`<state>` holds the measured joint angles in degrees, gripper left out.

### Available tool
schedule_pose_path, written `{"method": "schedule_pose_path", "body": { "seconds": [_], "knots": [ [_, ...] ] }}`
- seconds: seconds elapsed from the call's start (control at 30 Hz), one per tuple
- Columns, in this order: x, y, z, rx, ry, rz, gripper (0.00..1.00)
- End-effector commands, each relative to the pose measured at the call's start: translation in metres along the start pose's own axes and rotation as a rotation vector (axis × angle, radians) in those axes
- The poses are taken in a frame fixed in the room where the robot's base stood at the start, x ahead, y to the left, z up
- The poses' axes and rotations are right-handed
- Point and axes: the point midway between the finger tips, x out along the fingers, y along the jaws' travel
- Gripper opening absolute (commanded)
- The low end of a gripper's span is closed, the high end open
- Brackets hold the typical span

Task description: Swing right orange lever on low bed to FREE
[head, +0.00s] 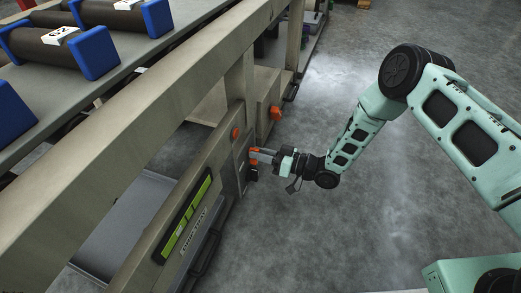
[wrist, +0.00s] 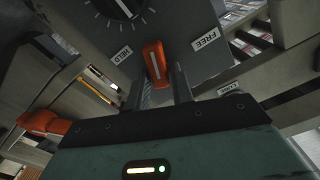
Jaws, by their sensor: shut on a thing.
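The orange lever (wrist: 155,62) is on a grey panel (wrist: 185,25) of the low bed, with the FREE label (wrist: 205,40) to its right and the HELD label (wrist: 122,54) to its left in the wrist view. My gripper (wrist: 164,84) is shut on the lever, its two dark fingers on either side. The lever's lower part is hidden behind the gripper body. In the head view, my gripper (head: 268,156) reaches the bed's side panel from the right, and orange (head: 258,151) shows at its fingertips.
A round dial (wrist: 122,8) is above the lever. Another orange part (wrist: 42,122) shows at lower left in the wrist view. In the head view, an orange knob (head: 275,112) and an orange button (head: 235,133) are nearby. The grey floor (head: 330,230) on the right is clear.

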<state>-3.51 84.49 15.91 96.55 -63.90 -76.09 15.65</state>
Motion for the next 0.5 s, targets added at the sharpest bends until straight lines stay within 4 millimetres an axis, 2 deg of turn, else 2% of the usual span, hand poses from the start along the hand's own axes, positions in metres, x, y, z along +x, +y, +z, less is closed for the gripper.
{"method": "schedule_pose_path", "body": {
  "seconds": [0.5],
  "knots": [
    [-0.0016,-0.0001,0.0007,0.493,-0.002,0.003,0.01]
  ]
}}
